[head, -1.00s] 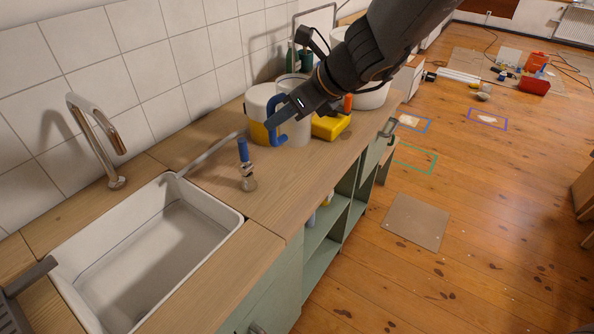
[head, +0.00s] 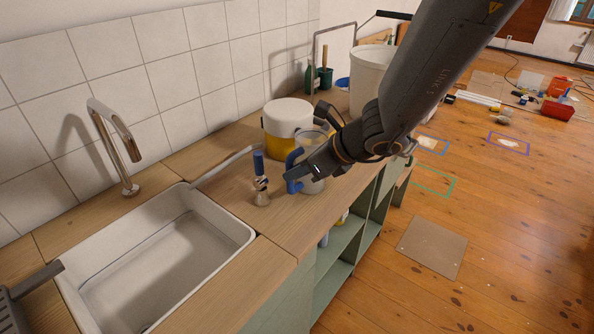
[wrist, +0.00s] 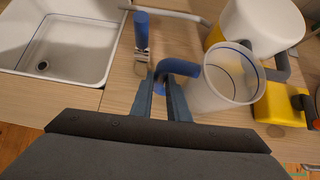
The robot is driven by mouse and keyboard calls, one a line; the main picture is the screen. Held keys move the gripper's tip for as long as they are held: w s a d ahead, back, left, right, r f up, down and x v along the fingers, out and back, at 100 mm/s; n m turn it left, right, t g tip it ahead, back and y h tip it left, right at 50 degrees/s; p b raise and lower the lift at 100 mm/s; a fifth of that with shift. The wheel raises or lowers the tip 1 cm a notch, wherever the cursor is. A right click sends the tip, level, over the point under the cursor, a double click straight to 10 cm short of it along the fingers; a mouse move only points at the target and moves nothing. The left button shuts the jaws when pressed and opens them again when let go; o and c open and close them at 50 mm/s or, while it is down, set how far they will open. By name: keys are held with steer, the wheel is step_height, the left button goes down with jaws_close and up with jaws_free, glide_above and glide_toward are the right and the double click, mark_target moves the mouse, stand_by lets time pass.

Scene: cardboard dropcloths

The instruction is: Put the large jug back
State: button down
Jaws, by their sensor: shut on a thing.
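A clear greyish jug (head: 316,184) with a blue handle (head: 292,168) is at the counter, near its front edge. My gripper (head: 304,176) is shut on the handle. The wrist view shows the fingers (wrist: 166,98) closed around the lower part of the handle (wrist: 178,67), with the open-topped, empty-looking jug (wrist: 226,78) to their right. The jug looks upright. I cannot tell whether its base touches the counter.
A brush-like tool with a blue handle (head: 258,163) stands close left of the jug. A white and yellow container (head: 287,117) stands behind it. A yellow block (wrist: 283,105) lies right of it. A white bucket (head: 370,78) stands farther back. The sink (head: 155,262) is at left.

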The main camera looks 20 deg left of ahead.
steer(key=shift+f, duration=0.1)
steer(key=c, duration=1.7)
jaws_free()
steer(key=p+v, duration=0.1)
steer(key=v, duration=1.1)
steer(key=shift+s, duration=0.1)
steer(key=shift+d, duration=0.15)
